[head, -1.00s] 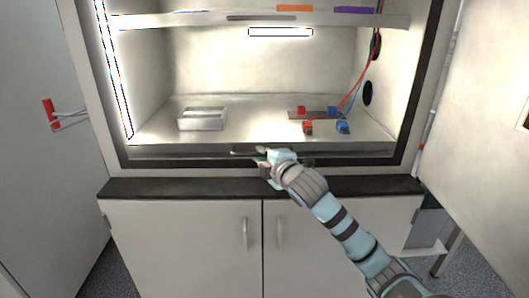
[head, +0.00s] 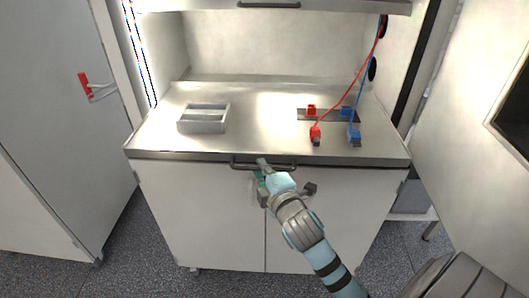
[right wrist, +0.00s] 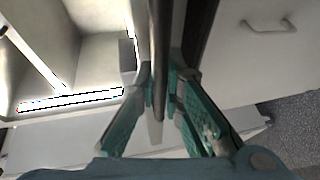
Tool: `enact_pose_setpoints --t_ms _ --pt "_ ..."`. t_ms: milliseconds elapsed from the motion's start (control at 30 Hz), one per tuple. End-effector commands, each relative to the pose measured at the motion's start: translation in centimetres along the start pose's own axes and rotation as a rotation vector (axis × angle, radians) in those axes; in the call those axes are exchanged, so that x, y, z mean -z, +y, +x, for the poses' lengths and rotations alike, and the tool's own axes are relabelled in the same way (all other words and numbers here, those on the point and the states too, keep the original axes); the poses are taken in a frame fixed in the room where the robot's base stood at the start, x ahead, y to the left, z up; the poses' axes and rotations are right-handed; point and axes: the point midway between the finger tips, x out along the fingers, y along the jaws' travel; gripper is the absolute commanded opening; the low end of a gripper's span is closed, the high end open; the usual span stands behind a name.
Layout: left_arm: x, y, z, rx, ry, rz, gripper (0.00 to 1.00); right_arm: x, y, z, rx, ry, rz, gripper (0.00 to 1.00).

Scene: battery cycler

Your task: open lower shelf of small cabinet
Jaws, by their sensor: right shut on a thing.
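The lower shelf (head: 260,140) of the small cabinet is a metal tray with a dark bar handle (head: 240,165) on its front edge. It is pulled out, and its front edge stands over the lower cupboard doors. My right gripper (head: 264,168) is shut on the handle near its middle. In the right wrist view the handle (right wrist: 158,50) runs between the two teal fingers of the right gripper (right wrist: 159,94). My left gripper is not in view.
On the shelf are a grey metal holder (head: 204,118) at left and red and blue connectors (head: 316,135) with cables at right. The upper shelf (head: 300,7) is above. Open cabinet doors stand at left (head: 50,80) and right (head: 465,170).

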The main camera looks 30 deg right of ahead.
Motion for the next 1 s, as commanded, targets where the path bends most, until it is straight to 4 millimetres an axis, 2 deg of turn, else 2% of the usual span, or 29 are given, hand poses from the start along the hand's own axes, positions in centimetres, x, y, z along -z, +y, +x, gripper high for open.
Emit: enact_pose_setpoints --t_ms 433,500,600,867,1000 --pt "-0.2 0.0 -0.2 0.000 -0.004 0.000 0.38 0.3 -0.1 -0.5 -0.003 0.003 0.001 0.00" --pt "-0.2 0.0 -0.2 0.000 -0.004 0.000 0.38 0.3 -0.1 -0.5 -0.003 0.003 0.001 0.17" --pt "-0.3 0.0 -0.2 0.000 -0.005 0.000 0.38 0.3 -0.1 -0.4 -0.003 0.003 0.000 0.30" --pt "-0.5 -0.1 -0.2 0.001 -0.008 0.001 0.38 0.3 -0.1 -0.4 -0.002 0.003 0.000 0.30" --pt "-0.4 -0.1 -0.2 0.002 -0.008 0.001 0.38 0.4 1.3 -0.6 -0.006 0.003 0.001 0.30"
